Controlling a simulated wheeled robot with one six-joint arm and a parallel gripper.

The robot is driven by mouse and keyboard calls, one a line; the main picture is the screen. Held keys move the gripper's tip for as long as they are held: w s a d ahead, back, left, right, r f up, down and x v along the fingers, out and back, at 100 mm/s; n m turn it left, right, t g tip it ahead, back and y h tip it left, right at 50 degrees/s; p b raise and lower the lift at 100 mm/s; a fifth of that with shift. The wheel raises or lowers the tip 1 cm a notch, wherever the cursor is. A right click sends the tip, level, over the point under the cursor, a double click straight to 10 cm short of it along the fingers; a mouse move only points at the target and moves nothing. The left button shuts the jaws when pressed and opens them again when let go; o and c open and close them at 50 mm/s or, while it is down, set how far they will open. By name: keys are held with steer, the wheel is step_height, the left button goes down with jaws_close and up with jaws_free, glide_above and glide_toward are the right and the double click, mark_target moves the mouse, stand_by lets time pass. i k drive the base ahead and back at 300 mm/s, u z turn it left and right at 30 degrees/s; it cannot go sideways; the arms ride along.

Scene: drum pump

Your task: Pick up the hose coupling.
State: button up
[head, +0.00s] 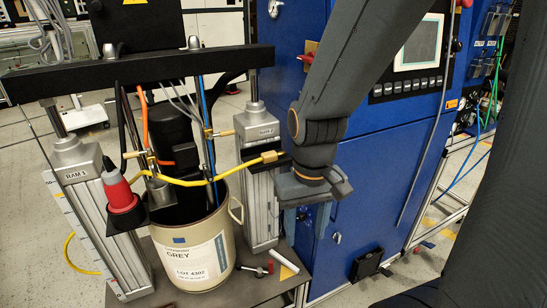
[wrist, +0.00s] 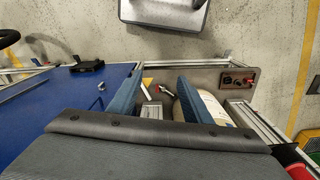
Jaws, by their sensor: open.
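My gripper (head: 307,215) is open and empty, above and to the right of the fitting, before the blue cabinet. In the wrist view its two blue fingers (wrist: 158,100) stand wide apart, touching nothing that I can see.
The beige drum (head: 194,262) stands left of the fitting, with silver ram columns (head: 261,205) beside it. A yellow hose (head: 190,182) crosses above the drum. A white tube (head: 281,296) and a yellow triangle (head: 289,268) lie near the fitting. The blue cabinet (head: 362,185) bounds the right.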

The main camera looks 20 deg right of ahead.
mark_target(268, 156)
steer(key=u, duration=0.5)
steer(key=k, duration=1.15)
steer(key=z, duration=0.5)
steer(key=i, duration=1.5)
steer(key=u, duration=0.35)
